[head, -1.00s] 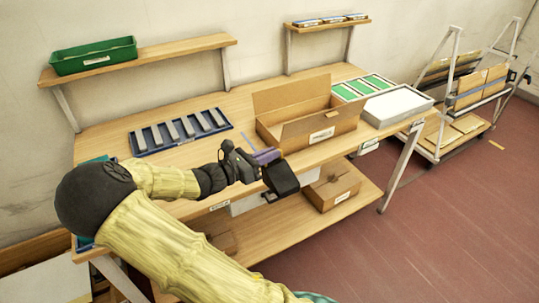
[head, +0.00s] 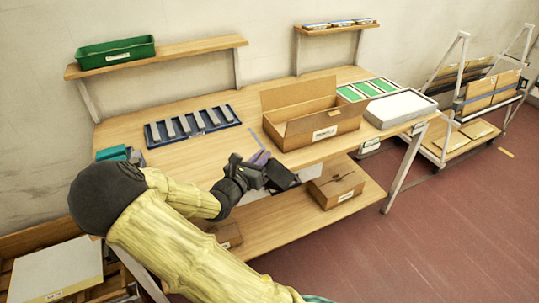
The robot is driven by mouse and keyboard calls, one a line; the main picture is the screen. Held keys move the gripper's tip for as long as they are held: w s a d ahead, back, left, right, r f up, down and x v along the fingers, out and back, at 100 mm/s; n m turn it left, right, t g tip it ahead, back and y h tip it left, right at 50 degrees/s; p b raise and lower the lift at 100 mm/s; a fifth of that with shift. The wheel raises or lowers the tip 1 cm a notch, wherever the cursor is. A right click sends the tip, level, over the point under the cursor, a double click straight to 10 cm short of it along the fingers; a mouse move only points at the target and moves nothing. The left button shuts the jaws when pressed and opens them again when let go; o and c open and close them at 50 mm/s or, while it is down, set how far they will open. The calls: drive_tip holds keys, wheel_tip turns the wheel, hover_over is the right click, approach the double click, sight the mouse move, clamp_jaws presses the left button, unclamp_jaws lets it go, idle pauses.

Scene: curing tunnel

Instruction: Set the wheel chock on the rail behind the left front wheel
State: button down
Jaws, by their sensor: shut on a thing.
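My gripper (head: 262,172) is in front of the workbench's front edge, below the open cardboard box in the picture. It is shut on a dark, block-like thing (head: 283,178), which may be the wheel chock; its shape is partly hidden by the gripper. A purple part shows at the gripper. A white-framed trolley (head: 455,85) with cardboard panels stands at the far right. Its wheels are too small and dark to tell apart. I cannot make out a rail or a left front wheel.
The workbench (head: 225,148) bears a blue rack (head: 192,127), an open cardboard box (head: 325,125) and a white tray (head: 400,107). A closed box (head: 335,187) sits on its lower shelf. A green bin (head: 115,52) is on a wall shelf. Red floor (head: 440,240) is clear at right.

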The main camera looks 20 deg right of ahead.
drive_tip(key=a+f+n+t+y+p, duration=0.1)
drive_tip(key=a+f+n+t+y, duration=0.1)
drive_tip(key=f+y, duration=0.3)
drive_tip(key=a+f+n+t+y+p, duration=0.1)
drive_tip(key=a+f+n+t+y, duration=0.2)
drive_tip(key=f, duration=0.5)
drive_tip(key=s+a+f+n+t+y+p, duration=0.1)
drive_tip(key=a+f+n+t+y, duration=0.1)
drive_tip(key=f+n+y, duration=0.4)
drive_tip(key=shift+a+f+t+y, duration=0.15)
drive_tip(key=shift+a+t+y, duration=0.2)
drive_tip(key=shift+a, duration=0.55)
drive_tip(key=shift+d, duration=0.1)
